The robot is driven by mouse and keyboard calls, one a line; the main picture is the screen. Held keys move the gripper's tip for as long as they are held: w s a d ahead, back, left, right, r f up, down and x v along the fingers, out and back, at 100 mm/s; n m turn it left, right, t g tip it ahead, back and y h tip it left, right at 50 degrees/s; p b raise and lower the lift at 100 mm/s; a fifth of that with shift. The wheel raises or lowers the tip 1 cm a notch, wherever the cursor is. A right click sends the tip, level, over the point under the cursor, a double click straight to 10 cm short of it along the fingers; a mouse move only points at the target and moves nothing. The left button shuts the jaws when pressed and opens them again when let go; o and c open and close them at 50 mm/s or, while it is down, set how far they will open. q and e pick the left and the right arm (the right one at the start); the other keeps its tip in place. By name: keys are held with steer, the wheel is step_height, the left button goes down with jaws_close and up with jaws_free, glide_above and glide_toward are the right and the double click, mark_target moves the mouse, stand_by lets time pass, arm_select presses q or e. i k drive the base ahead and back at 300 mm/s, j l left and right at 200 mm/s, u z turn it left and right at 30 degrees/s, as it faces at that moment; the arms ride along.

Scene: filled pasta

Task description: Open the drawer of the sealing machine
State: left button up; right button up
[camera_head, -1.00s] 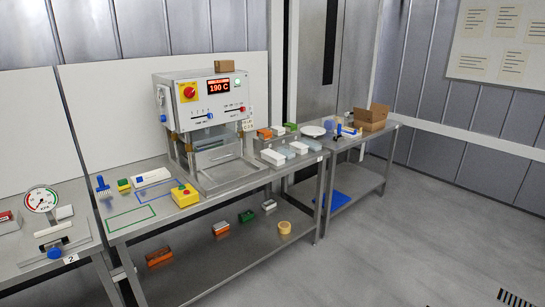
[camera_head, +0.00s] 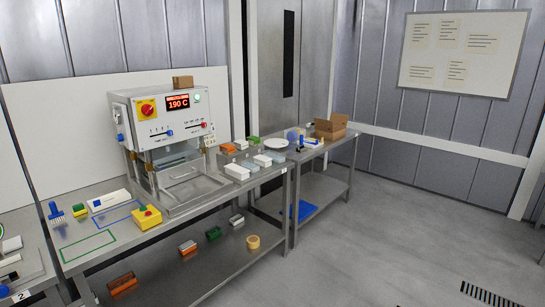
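The sealing machine (camera_head: 168,118) stands on a steel table at the left of the head view. It is a white and grey box with a red display reading 190 C and a red knob on a yellow plate. Under its upper housing, a metal drawer (camera_head: 183,182) with a handle sits low at the front, seemingly pushed in. Neither of my grippers is in view.
The steel table (camera_head: 185,212) also bears a yellow box with a red button (camera_head: 147,217), a blue brush (camera_head: 56,212) and several trays (camera_head: 238,171). A second table (camera_head: 322,150) with a cardboard box (camera_head: 330,127) adjoins at right.

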mark_target(172, 175)
steer(key=u, duration=0.35)
steer(key=i+j+u, duration=0.2)
steer(key=i+u, duration=0.25)
steer(key=i, duration=0.2)
steer(key=i+u, duration=0.5)
steer(key=i, duration=0.15)
steer(key=i+l, duration=0.2)
steer(key=i, duration=0.15)
steer(key=i+l, duration=0.2)
steer(key=i, duration=0.15)
steer(key=i+l, duration=0.15)
steer(key=i, duration=0.25)
steer(key=l, duration=0.35)
steer(key=i, duration=0.05)
